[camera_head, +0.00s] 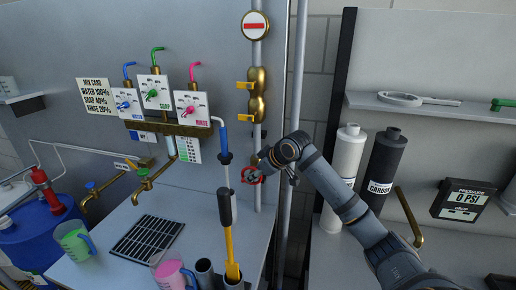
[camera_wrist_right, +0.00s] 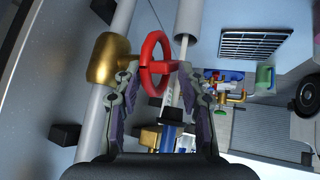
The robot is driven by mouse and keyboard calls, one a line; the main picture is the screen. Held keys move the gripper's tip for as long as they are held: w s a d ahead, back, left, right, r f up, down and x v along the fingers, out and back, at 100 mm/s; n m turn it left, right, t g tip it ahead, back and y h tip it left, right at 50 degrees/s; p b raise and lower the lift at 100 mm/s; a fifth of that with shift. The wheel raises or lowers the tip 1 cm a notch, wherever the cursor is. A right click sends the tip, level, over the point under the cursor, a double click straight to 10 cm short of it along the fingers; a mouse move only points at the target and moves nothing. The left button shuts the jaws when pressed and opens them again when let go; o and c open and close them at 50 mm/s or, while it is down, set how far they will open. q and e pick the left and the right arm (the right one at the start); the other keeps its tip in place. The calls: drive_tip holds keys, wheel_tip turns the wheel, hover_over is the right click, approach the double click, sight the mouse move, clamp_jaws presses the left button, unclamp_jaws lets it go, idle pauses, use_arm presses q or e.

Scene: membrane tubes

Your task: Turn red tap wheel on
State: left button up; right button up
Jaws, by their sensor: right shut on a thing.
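The red tap wheel (camera_head: 246,175) sits on the vertical pipe below the brass fittings, left of my right arm in the head view. In the right wrist view the red tap wheel (camera_wrist_right: 146,62) stands upright beside a brass valve body (camera_wrist_right: 108,60). My right gripper (camera_head: 258,168) is at the wheel, with its arm reaching in from the right. In the wrist view the fingers of my right gripper (camera_wrist_right: 155,75) lie on either side of the wheel, shut on it. Part of the wheel is hidden behind the gripper in the head view. My left gripper is not in view.
White and black filter cylinders (camera_head: 384,168) stand behind my right arm. A tall grey pipe (camera_head: 292,90) runs close by. A drain grate (camera_head: 148,238) lies on the left counter.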

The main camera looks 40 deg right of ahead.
sight(246, 172)
drive_tip(key=g+h+p, duration=0.1)
drive_tip(key=p, duration=0.3)
drive_tip(key=a+g+h+p, duration=0.1)
drive_tip(key=g+p, duration=0.1)
drive_tip(key=p, duration=0.3)
drive_tip(key=w+n+g+h+p, duration=0.1)
drive_tip(key=p, duration=0.4)
drive_tip(key=shift+a+r+g+h, duration=0.3)
drive_tip(key=shift+a+r+g, duration=0.1)
drive_tip(key=shift+w+a+f+n+g+h+p, duration=0.2)
drive_tip(key=shift+f+n+g+h+p, duration=0.15)
drive_tip(key=shift+g+h, duration=0.2)
drive_tip(key=shift+w+a+f+n+g+h, duration=0.1)
drive_tip(key=shift+f+n+g+h, duration=0.1)
drive_tip(key=shift+g+h, duration=0.35)
drive_tip(key=shift+w+a+f+n+g+h, duration=0.1)
drive_tip(key=shift+f+g+h, duration=0.15)
drive_tip(key=shift+g, duration=0.35)
drive_tip(key=o, duration=0.9)
drive_tip(key=shift+o, duration=0.3)
drive_tip(key=shift+w+a+r, duration=0.1)
drive_tip(key=shift+w+r, duration=0.05)
drive_tip(key=shift+r, duration=0.15)
drive_tip(key=shift+r+h, duration=0.1)
drive_tip(key=shift+h, duration=0.15)
